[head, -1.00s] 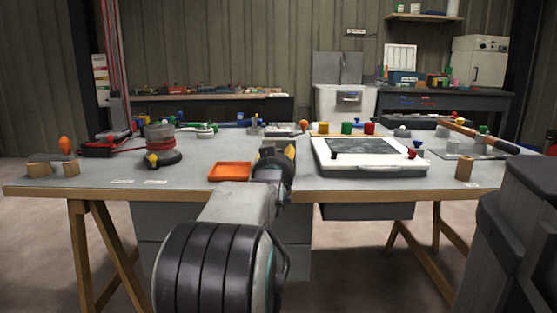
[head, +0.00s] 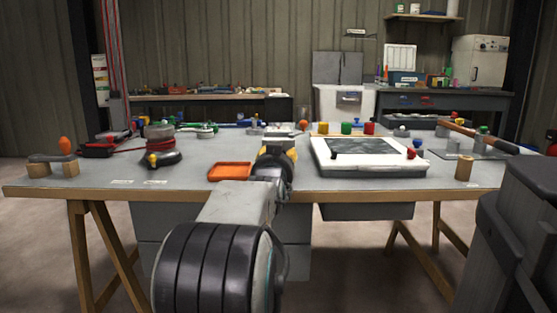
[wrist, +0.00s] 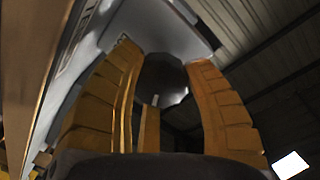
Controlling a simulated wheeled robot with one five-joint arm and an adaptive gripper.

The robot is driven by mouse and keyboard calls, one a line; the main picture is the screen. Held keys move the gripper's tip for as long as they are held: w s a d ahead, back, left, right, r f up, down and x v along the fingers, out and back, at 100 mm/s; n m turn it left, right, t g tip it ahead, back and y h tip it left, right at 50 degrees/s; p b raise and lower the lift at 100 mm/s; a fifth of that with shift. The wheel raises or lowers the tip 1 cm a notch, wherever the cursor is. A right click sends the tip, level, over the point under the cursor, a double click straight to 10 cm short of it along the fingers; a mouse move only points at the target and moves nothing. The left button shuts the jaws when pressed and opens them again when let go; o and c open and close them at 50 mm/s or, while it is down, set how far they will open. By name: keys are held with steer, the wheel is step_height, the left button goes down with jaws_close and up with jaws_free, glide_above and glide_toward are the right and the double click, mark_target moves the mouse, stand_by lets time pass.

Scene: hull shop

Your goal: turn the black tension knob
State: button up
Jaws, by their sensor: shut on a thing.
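The black tension knob (wrist: 163,78) shows dark and faceted in the wrist view, between the two yellow fingers. My gripper (wrist: 163,58) is shut on it, with one finger on each side. A pale panel or housing lies just beyond the knob. In the head view my gripper (head: 277,152) is at the middle of the grey workbench (head: 215,148), and my own arm hides the knob there.
An orange tray (head: 229,171) lies left of my gripper. A white framed board (head: 368,155) lies to its right. A cable spool (head: 159,138) stands at the left, and a wooden-handled tool (head: 480,135) lies at the right.

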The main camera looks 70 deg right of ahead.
steer(key=o, duration=1.2)
steer(key=v, duration=1.2)
steer(key=shift+w, duration=0.1)
